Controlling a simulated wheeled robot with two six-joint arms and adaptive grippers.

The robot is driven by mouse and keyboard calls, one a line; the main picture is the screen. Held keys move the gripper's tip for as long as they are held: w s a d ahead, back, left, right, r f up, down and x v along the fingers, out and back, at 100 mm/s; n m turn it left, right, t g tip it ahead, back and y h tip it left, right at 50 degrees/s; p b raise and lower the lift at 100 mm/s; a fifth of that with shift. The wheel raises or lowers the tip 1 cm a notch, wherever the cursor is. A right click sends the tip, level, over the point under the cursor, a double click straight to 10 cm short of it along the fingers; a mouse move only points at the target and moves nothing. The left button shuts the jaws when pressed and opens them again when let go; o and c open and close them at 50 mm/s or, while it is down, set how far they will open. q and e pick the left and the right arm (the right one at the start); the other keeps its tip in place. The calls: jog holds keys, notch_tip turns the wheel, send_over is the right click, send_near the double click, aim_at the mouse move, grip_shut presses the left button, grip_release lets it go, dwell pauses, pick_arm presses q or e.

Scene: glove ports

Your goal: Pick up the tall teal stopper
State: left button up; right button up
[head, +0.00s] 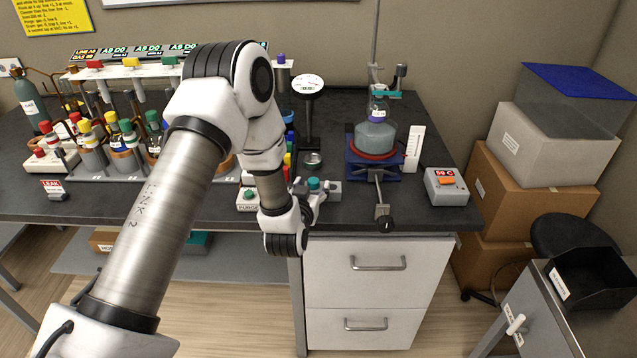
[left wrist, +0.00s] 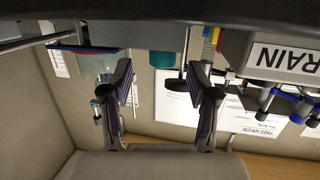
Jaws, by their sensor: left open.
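The teal stopper (head: 313,183) sits upright in a small grey holder (head: 333,189) near the front edge of the dark bench. My left gripper (head: 311,193) is right in front of it, partly hiding it and the holder. In the left wrist view, which is upside down, the teal stopper (left wrist: 162,58) hangs from the grey holder between the two dark fingers. My left gripper (left wrist: 161,82) is open, with a gap on both sides of the stopper. How far the stopper lies beyond the fingertips is hard to tell. My right gripper is not in view.
A flask (head: 375,135) in a clamp stands on a blue and red heater (head: 373,158) to the right. A balance-like display stand (head: 308,86) is behind the holder. A white push-button box (head: 248,198) is close on the left. Racks of coloured-capped bottles (head: 120,140) fill the bench's left.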

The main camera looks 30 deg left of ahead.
aim_at(313, 180)
pick_arm(q)
jog(key=x, duration=0.3)
jog(key=shift+w+a+f, duration=0.15)
jog(key=shift+w+a, duration=0.1)
jog(key=shift+s, duration=0.1)
jog(key=c, duration=0.9)
